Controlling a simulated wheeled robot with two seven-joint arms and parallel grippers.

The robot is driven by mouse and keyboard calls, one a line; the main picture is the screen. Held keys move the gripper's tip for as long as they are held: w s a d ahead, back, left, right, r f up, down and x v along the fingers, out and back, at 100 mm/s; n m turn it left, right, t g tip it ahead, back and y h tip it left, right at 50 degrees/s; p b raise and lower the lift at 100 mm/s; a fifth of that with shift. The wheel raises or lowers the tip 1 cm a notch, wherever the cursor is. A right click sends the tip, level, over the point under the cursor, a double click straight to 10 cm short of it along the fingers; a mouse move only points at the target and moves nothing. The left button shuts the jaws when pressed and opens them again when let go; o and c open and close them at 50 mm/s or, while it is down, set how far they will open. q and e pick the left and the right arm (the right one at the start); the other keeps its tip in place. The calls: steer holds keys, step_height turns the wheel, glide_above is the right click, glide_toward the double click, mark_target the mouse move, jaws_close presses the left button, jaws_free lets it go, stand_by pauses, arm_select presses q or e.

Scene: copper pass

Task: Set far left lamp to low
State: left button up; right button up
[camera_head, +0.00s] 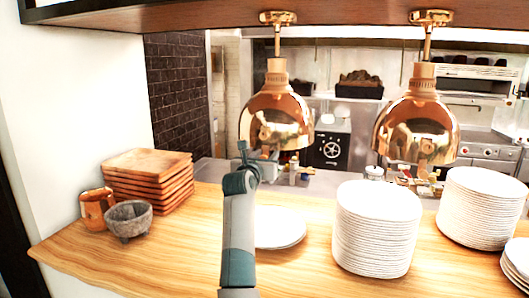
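The far left lamp (277,118) is a shiny copper dome hanging from a short copper stem under the overhead shelf. A second, similar copper lamp (417,128) hangs to its right. My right gripper (262,158) is raised just below and in front of the lower left rim of the far left lamp. Whether it touches the lamp is not clear. Its fingers are small and partly lost against the background, so I cannot tell whether they are open. No switch or knob is discernible on the lamp. My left gripper is out of view.
A wooden counter (110,258) holds stacked wooden boards (150,180), a copper mug (96,208), a stone bowl (129,220), a low plate stack (280,228) and tall white plate stacks (375,230). The wooden shelf (180,14) runs overhead. The counter's front left is clear.

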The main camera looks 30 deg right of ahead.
steer(key=shift+s+r, duration=0.1)
steer(key=shift+r, duration=0.05)
steer(key=shift+c, duration=0.4)
jaws_close()
arm_select(q)
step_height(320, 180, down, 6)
steer(key=b, duration=0.5)
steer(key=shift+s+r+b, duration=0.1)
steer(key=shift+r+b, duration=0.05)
steer(key=shift+b, duration=0.25)
arm_select(e)
step_height(320, 180, down, 9)
steer(key=shift+o, duration=0.4)
jaws_free()
steer(key=shift+r, duration=0.1)
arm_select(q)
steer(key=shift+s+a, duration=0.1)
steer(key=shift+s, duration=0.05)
arm_select(e)
steer(key=shift+a, duration=0.1)
